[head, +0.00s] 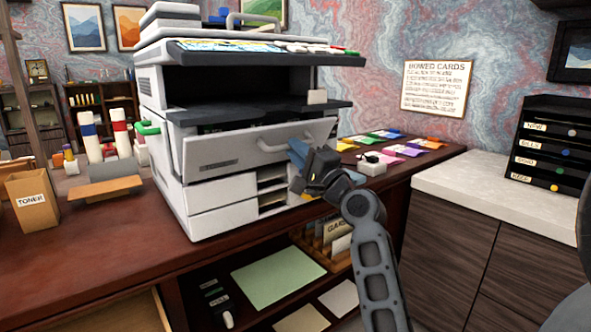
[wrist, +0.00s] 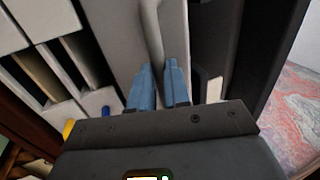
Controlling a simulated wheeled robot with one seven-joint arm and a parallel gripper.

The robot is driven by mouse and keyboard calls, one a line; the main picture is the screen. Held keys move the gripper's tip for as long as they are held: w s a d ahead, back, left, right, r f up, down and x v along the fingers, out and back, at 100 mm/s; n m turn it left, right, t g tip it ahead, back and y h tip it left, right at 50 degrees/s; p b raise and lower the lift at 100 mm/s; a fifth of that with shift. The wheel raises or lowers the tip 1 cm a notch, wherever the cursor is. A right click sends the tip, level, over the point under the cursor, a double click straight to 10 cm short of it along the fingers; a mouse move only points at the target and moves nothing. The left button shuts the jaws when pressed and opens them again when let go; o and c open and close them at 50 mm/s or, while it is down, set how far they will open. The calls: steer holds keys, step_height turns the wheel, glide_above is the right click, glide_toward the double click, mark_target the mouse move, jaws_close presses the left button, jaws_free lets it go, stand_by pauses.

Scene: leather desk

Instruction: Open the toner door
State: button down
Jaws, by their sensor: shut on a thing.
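The toner door (head: 235,155) is a pale grey front panel on the copier (head: 222,212), with a long curved handle (head: 262,142) across it. The door leans outward at its top, and a dark gap shows above it. My gripper (head: 298,152) is at the right end of the handle. In the wrist view its blue fingers (wrist: 160,85) are on either side of the handle bar (wrist: 155,30), shut on it. The fingertips hide part of the handle's right end.
A green lever (head: 148,128) sticks out at the copier's left side. A toner box (head: 33,198) and an angled tray (head: 108,190) stand to the left. A small white box (head: 370,166) and coloured cards (head: 392,148) lie to the right. Open shelves are below the desk.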

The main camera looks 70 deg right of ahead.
step_height(320, 180, down, 12)
steer(key=t+h+b, duration=0.1)
steer(key=t+b, duration=0.1)
steer(key=b, duration=1.6)
steer(key=shift+w+t, duration=0.3)
steer(key=shift+w, duration=0.15)
steer(key=c, duration=1.1)
jaws_free()
steer(key=shift+w+d, duration=0.1)
steer(key=b+v, duration=0.1)
steer(key=v, duration=0.7)
steer(key=shift+r, duration=0.2)
